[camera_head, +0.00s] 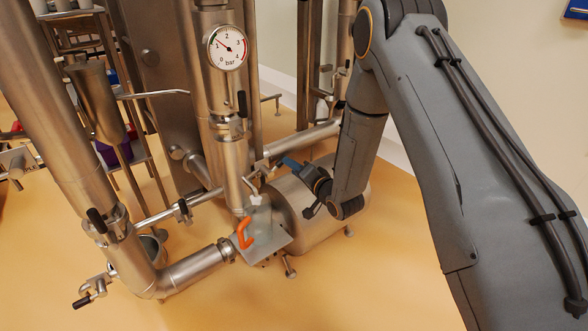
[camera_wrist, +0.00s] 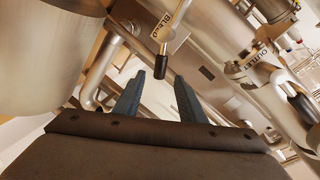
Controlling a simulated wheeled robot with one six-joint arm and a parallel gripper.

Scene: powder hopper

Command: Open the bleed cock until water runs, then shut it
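In the wrist view the bleed cock's lever (camera_wrist: 162,62) has a black grip and a steel arm with a tag reading BLEED (camera_wrist: 172,20). The grip hangs just beyond and between my fingertips. My gripper (camera_wrist: 160,76) is open, its two blue-grey fingers apart, and nothing is held. In the head view my gripper (camera_head: 290,163) is above the steel pump, pointing left toward the pipework. The cock is too small there to make out clearly. No running water shows.
A pressure gauge (camera_head: 227,48) sits on the upright pipe. An orange handle (camera_head: 244,233) is by the pump (camera_head: 300,215). A valve tagged OUTLET (camera_wrist: 262,62) is at right in the wrist view. Pipes crowd the left; the floor (camera_head: 370,270) at front is clear.

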